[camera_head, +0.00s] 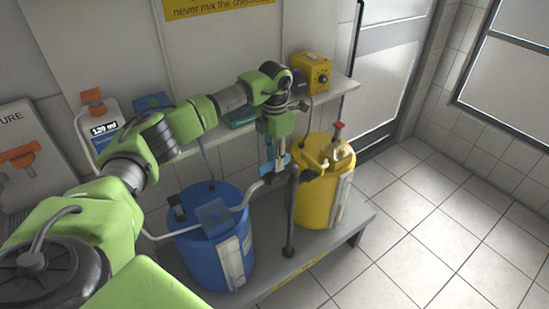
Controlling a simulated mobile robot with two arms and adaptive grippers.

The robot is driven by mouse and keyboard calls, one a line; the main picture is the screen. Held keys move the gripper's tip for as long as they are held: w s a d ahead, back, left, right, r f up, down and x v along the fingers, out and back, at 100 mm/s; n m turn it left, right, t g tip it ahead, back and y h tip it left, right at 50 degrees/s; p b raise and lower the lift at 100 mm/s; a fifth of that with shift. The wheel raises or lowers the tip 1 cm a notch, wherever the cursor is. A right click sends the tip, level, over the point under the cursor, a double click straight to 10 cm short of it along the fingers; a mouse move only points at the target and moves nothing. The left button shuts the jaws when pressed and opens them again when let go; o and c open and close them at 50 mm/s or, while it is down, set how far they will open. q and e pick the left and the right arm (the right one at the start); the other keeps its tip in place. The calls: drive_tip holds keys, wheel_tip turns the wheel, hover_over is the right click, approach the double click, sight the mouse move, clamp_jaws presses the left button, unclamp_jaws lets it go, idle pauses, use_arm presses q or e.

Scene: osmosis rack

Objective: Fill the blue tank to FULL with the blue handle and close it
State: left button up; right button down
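The blue tank (193,256) stands on the lower shelf at the centre-left. A pale level strip (231,262) runs down its front; I cannot read a level or a FULL mark on it. A blue handle (271,167) sits on the grey pipework between the blue tank and the yellow tank. My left arm reaches in from the left, over the blue tank. My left gripper (275,150) points down at the blue handle, very close to it. The fingers are small and partly merge with the handle, so I cannot tell their opening or whether they touch it. My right gripper is not in view.
A yellow tank (317,207) with a red-topped fitting (338,126) stands right of the pipework. A dark upright pipe (292,215) rises in front. The tiled floor (430,220) is clear at right.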

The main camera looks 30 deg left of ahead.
sight(274, 160)
use_arm(q)
wheel_tip(274, 160, up, 12)
idle(0.4)
idle(0.4)
